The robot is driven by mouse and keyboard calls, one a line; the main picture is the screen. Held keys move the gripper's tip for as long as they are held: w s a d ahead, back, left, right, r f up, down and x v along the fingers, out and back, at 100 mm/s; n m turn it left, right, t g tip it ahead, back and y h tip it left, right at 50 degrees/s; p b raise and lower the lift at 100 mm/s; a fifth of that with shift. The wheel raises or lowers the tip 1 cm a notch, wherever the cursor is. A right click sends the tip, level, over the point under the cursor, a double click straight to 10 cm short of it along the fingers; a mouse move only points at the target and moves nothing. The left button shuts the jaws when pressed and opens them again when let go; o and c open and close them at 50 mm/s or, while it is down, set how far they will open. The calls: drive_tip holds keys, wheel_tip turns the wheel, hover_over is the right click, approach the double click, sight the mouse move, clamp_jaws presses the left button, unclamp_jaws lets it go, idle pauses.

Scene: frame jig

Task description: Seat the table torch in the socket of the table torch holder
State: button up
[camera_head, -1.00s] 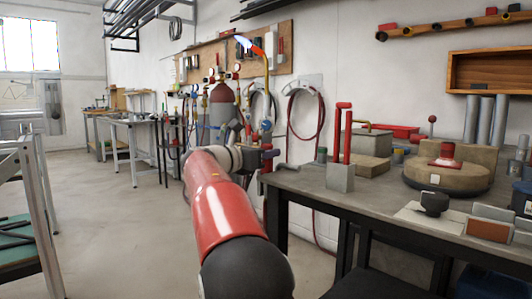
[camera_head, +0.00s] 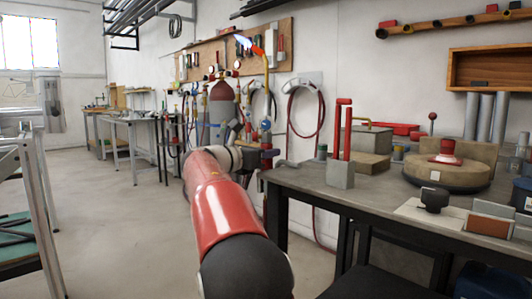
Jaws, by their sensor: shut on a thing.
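The table torch (camera_head: 266,85) shows as a thin upright brass tube with a blue knob low on it. Its top bends left to an orange-red nozzle and a blue-white flame-like tip. My gripper (camera_head: 267,156) is shut on the torch's lower part and holds it upright, left of the workbench's near corner. The torch's lower end is hard to make out. A grey block with red upright tubes (camera_head: 341,174), which looks like the table torch holder, stands on the bench to the right of my gripper. Its socket cannot be made out.
The grey workbench (camera_head: 318,190) fills the right side. A round base with a red flange (camera_head: 444,172), a dark cup (camera_head: 434,201) and small plates stand on it. A gas cylinder (camera_head: 222,105) and hoses are behind my gripper. Open floor lies to the left.

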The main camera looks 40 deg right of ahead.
drive_tip(key=shift+f, duration=0.15)
drive_tip(key=o, duration=1.1)
drive_tip(key=shift+o, duration=0.2)
drive_tip(key=shift+f, duration=0.15)
drive_tip(key=a, duration=0.7)
drive_tip(key=shift+s+a, duration=0.35)
drive_tip(key=shift+a, duration=0.05)
